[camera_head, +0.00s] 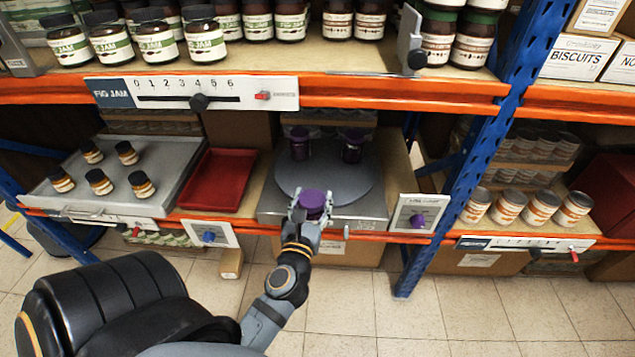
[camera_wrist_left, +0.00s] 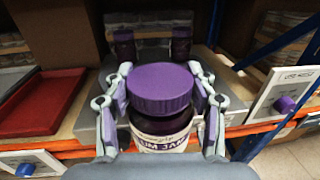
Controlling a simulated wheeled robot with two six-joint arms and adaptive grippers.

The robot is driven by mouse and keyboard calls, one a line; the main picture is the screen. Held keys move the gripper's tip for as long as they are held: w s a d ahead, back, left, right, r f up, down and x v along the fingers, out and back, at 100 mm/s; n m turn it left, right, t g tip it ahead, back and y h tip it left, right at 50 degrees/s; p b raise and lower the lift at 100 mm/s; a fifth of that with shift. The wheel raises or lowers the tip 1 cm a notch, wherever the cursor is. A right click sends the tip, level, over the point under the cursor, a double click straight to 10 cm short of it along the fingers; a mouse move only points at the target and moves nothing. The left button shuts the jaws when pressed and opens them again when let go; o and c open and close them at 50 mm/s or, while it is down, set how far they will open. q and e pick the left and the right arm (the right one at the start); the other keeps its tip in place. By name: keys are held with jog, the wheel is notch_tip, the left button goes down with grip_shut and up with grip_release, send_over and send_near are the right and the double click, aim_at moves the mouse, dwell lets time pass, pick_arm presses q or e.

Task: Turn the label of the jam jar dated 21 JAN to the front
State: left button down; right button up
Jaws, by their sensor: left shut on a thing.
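A jam jar with a purple lid (camera_head: 312,199) stands at the front edge of a round grey turntable (camera_head: 325,182). My left gripper (camera_head: 312,210) is shut on it, one finger on each side. In the left wrist view the same jar (camera_wrist_left: 160,92) is upright between the fingers, and part of its white label, ending in "UM JAM", faces the camera. No date is readable. Two more purple-lidded jars (camera_head: 299,146) (camera_head: 352,148) stand at the back of the turntable, apart from the gripper. My right gripper is not in view.
A panel with a purple knob (camera_head: 417,220) is right of the turntable. A red tray (camera_head: 218,180) and a grey tray (camera_head: 145,205) with several small jars lie to the left. The shelf above, with its orange beam (camera_head: 400,92), carries more jars. A blue upright (camera_head: 470,165) stands right.

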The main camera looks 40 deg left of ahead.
pick_arm(q)
jog(key=shift+v, duration=0.8)
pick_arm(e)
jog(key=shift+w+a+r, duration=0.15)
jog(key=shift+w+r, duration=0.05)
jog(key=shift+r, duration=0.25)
